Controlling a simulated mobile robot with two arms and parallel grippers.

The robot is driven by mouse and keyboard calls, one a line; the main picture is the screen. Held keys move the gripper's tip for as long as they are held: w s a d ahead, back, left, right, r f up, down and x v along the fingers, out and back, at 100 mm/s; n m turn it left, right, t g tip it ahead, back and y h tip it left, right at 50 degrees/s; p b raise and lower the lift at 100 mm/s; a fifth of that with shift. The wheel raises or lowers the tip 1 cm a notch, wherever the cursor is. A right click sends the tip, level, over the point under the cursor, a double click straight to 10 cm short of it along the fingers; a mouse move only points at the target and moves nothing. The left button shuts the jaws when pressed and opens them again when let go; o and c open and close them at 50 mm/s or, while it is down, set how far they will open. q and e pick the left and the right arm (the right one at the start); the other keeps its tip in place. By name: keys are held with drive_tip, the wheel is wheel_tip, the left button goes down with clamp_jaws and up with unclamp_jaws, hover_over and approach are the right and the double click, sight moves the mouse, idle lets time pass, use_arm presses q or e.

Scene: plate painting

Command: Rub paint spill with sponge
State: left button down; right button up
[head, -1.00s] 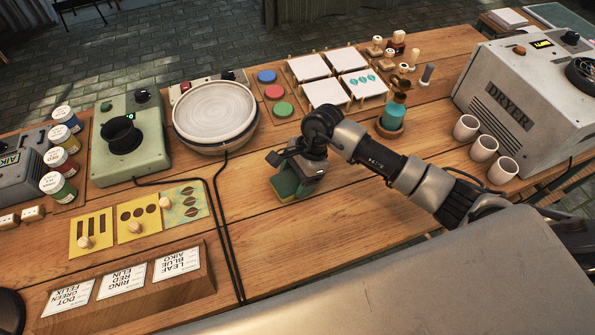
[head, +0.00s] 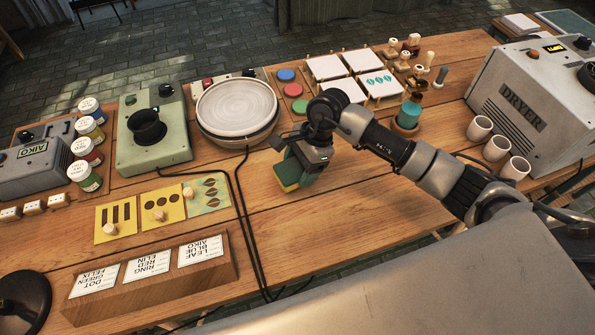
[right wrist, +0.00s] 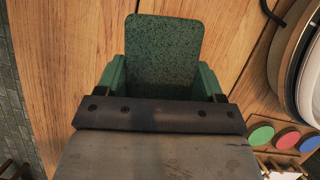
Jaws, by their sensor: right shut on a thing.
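My right gripper (head: 297,168) is shut on a sponge with a green top and a yellow underside (head: 287,187). The sponge is low over bare wood, to the right of the power cords; I cannot tell whether it touches the table. In the right wrist view the sponge's speckled dark green face (right wrist: 163,55) shows between the green fingers, above plain wood. No paint spill is visible in either view; the sponge and gripper hide the wood under them. My left gripper is not in view.
A pottery wheel (head: 237,105) stands behind and left of the sponge. Stencils (head: 160,205) and a wooden card holder (head: 150,275) lie at left. A cup of teal liquid (head: 408,118), white cups (head: 497,148) and a dryer (head: 530,100) are at right.

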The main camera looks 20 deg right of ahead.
drive_tip(key=shift+w+r+p, duration=0.1)
drive_tip(key=shift+r+p, duration=0.2)
drive_tip(key=shift+r, duration=0.65)
drive_tip(key=shift+r+p, duration=0.3)
drive_tip(key=shift+r, duration=0.6)
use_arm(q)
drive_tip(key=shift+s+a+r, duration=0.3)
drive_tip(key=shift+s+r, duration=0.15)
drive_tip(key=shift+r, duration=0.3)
